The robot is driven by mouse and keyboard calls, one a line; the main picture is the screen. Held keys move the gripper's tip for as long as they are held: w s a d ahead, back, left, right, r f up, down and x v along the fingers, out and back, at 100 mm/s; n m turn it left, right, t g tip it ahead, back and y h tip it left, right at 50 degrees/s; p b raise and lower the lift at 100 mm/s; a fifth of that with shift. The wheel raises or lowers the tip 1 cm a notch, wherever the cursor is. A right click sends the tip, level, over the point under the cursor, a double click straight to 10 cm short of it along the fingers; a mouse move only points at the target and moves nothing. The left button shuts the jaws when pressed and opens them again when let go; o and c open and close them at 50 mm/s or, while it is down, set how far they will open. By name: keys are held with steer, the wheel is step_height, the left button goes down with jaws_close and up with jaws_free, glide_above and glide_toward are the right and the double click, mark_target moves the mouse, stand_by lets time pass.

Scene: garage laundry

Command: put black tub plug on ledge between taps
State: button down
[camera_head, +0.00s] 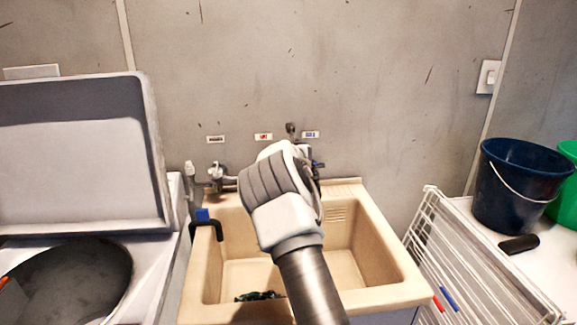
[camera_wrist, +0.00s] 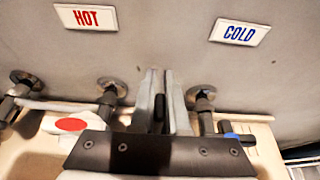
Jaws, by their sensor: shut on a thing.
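My gripper (camera_wrist: 160,85) points at the wall above the tub's back ledge, with its two pale fingers close together. A small dark piece, the black plug (camera_wrist: 158,110), shows between the fingers; most of it is hidden. In the wrist view, a tap under the HOT sign (camera_wrist: 110,90) is left of the fingers and a tap under the COLD sign (camera_wrist: 202,98) is right of them. The beige ledge (camera_wrist: 262,140) runs below the taps. It also shows in the head view (camera_head: 346,186). There my arm hides the fingertips, the plug and the ledge middle.
The beige tub (camera_head: 375,225) has a dark green thing (camera_head: 258,296) in it. A red-and-white item (camera_wrist: 70,125) lies left on the ledge. A washer (camera_head: 85,150) stands left; a drying rack (camera_head: 470,265) and blue bucket (camera_head: 515,190) stand right.

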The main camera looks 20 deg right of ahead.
step_height(320, 180, down, 7)
steer(key=b, duration=0.3)
steer(key=shift+w+r, duration=0.15)
steer(key=shift+w+d, duration=0.1)
steer(key=shift+w, duration=0.1)
steer(key=shift+f, duration=0.25)
steer(key=c, duration=0.9)
jaws_free()
steer(key=shift+s+r, duration=0.1)
steer(key=shift+r, duration=0.05)
